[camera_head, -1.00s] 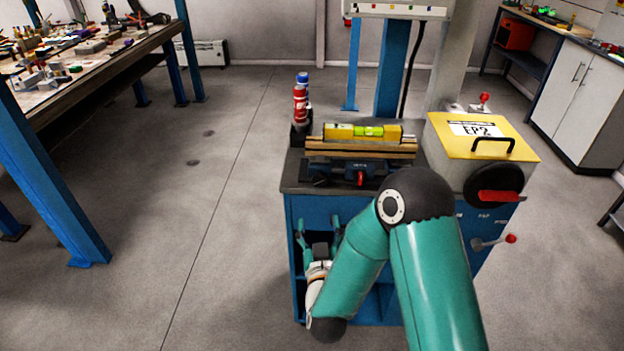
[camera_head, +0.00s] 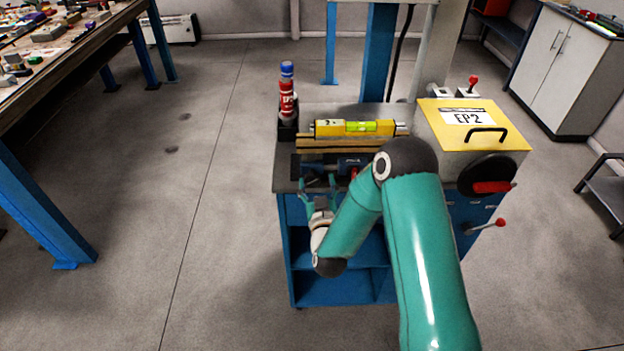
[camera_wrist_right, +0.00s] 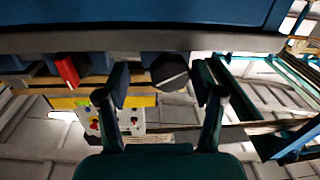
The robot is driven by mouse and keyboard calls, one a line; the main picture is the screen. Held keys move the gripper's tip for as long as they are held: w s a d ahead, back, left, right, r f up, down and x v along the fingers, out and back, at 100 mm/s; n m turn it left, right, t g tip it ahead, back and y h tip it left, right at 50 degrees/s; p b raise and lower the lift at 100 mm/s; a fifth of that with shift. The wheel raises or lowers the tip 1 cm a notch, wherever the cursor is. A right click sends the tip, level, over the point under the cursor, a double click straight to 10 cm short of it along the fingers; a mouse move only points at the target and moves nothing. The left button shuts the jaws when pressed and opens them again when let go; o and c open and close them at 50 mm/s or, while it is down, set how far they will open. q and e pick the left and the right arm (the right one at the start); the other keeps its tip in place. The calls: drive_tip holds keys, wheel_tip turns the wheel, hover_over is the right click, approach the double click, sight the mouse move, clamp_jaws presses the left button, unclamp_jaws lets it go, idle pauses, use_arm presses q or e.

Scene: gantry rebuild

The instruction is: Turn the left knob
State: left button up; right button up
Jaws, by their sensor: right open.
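A dark round knob (camera_wrist_right: 169,72) shows in the right wrist view, in the gap between my right gripper's fingers (camera_wrist_right: 160,84). In the head view it is hidden behind the gripper. A red knob (camera_head: 354,173) sits to its right on the front of the blue vise-like device (camera_head: 343,164); it also shows in the wrist view (camera_wrist_right: 67,70), which looks upside down. My right gripper (camera_head: 318,184) is open and empty, fingers pointing up, at the workbench's front edge. Contact with the dark knob cannot be told. My left gripper is not in view.
A yellow level (camera_head: 355,128) lies on wooden strips above the device. A yellow-topped box marked EP2 (camera_head: 470,122), with a black-and-red handwheel (camera_head: 487,175), is on the right. Floor left is clear.

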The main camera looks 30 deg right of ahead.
drive_tip(key=shift+w+a, duration=0.15)
drive_tip(key=shift+a, duration=0.15)
drive_tip(key=shift+c, duration=0.4)
drive_tip(key=shift+a, duration=0.1)
drive_tip(key=shift+c, duration=1.4)
drive_tip(key=shift+w, duration=0.1)
drive_tip(key=c, duration=0.8)
drive_tip(key=shift+d+r, duration=0.1)
drive_tip(key=shift+d, duration=0.2)
drive_tip(key=shift+a, duration=0.15)
drive_tip(key=shift+f+m+b, duration=0.2)
drive_tip(key=shift+m+b, duration=0.1)
drive_tip(key=shift+b, duration=0.55)
drive_tip(key=m+b, duration=0.2)
drive_tip(key=b, duration=0.2)
drive_tip(key=m+b, duration=0.2)
drive_tip(key=b, duration=0.3)
drive_tip(key=shift+a+f+m, duration=0.15)
drive_tip(key=shift+m, duration=0.15)
drive_tip(key=shift+r+m+b, duration=0.2)
drive_tip(key=shift+m+b, duration=0.2)
drive_tip(key=shift+b, duration=0.35)
